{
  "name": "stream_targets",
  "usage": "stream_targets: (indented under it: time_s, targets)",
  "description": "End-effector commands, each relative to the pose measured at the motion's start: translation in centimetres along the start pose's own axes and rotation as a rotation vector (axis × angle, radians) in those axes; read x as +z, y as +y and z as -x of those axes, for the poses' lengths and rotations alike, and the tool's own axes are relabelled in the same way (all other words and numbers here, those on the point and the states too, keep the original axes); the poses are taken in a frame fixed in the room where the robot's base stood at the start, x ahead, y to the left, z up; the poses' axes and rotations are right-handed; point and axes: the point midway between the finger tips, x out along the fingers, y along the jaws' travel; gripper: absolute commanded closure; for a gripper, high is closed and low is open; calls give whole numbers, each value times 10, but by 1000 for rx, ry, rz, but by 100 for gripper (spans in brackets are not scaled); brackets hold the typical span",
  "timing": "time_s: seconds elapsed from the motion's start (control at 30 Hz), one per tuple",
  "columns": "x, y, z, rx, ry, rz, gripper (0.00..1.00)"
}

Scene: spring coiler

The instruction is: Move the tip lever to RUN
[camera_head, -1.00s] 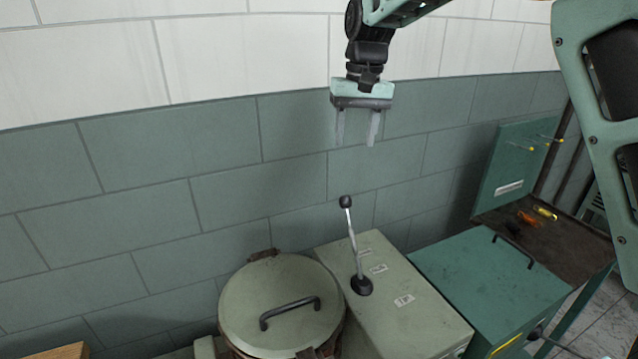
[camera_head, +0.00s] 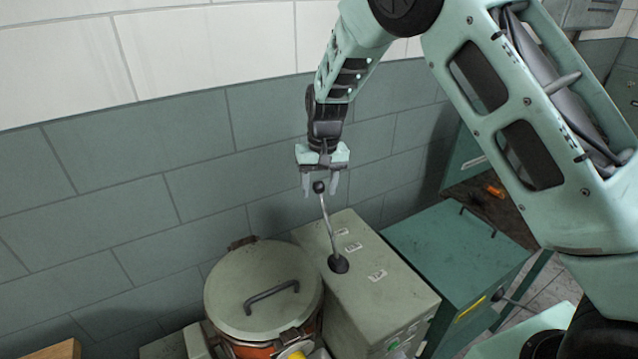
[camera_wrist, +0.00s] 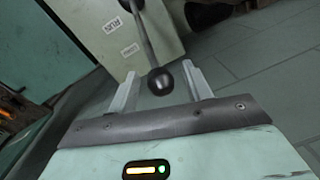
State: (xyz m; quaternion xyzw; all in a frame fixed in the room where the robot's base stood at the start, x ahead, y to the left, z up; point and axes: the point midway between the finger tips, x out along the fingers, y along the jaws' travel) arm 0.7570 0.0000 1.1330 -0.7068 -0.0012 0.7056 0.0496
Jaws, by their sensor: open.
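The tip lever (camera_head: 328,222) is a grey rod with a black ball knob (camera_head: 319,187) on top. It rises from a black boot on the grey-green cabinet and leans toward the back left in the head view. Several white labels lie beside it; one (camera_wrist: 111,25) appears to read RUN in the wrist view. My gripper (camera_head: 320,190) is open, fingers pointing down, at the height of the knob. In the wrist view the knob (camera_wrist: 160,81) sits between the two fingers, near their tips, with gaps on both sides. No contact shows.
A round lidded drum (camera_head: 262,283) with a dark handle stands left of the cabinet (camera_head: 385,290). A teal cabinet (camera_head: 455,250) stands to the right, with an orange-handled tool (camera_head: 495,191) behind it. The tiled wall (camera_head: 110,190) is close behind. Buttons are on the cabinet's front.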

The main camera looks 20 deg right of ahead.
Motion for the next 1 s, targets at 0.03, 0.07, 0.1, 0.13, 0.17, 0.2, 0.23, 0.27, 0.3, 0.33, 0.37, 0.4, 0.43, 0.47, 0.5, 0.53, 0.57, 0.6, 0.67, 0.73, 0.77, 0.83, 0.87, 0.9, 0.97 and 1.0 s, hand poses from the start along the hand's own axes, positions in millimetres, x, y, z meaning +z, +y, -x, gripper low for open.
stream_targets:
  time_s: [0.03, 0.07, 0.1, 0.13, 0.17, 0.2, 0.23, 0.27, 0.3, 0.33, 0.37, 0.4, 0.43, 0.47, 0.5, 0.53, 0.57, 0.6, 0.67, 0.73, 0.77, 0.83, 0.87, 0.9, 0.97, 1.0]
  targets:
    - [0, 0, -3, 0, -1, -1, 51]
    - [0, 0, -5, 0, 0, -1, 51]
    - [0, 0, -7, 0, 0, -1, 51]
    - [0, 0, -8, 0, 0, -1, 51]
    - [0, 0, -9, 0, 0, -1, 51]
    - [0, 0, -9, 0, 0, -1, 51]
    - [0, 0, -9, 0, 0, -1, 51]
    - [0, 0, -10, 0, 0, -1, 51]
    - [0, 0, -10, 0, 0, -1, 51]
    - [0, 0, -10, 0, 0, 0, 51]
    - [0, 0, -9, 0, 0, -1, 51]
    - [0, 0, -9, 0, 0, 0, 51]
    - [0, 0, -9, 0, 1, 0, 56]
    - [0, 0, -9, 0, 1, 0, 64]
    - [0, 0, -9, 0, 1, 0, 76]
    - [0, 0, -9, 0, 1, 0, 84]
    - [0, 0, -9, 0, 1, 0, 92]
    - [0, 0, -9, 0, 1, 0, 100]
    - [0, 0, -9, 0, 1, -1, 100]
    - [0, 0, -9, -1, 4, 0, 100]
    - [1, 0, -9, -3, 8, 0, 100]
    - [2, 1, -8, -9, 29, 0, 100]
    - [3, 1, -8, -13, 39, 1, 100]
    - [4, 1, -7, -19, 60, 2, 100]
    - [8, 2, -5, -28, 93, 4, 100]
    - [10, 3, -3, -34, 115, 5, 100]
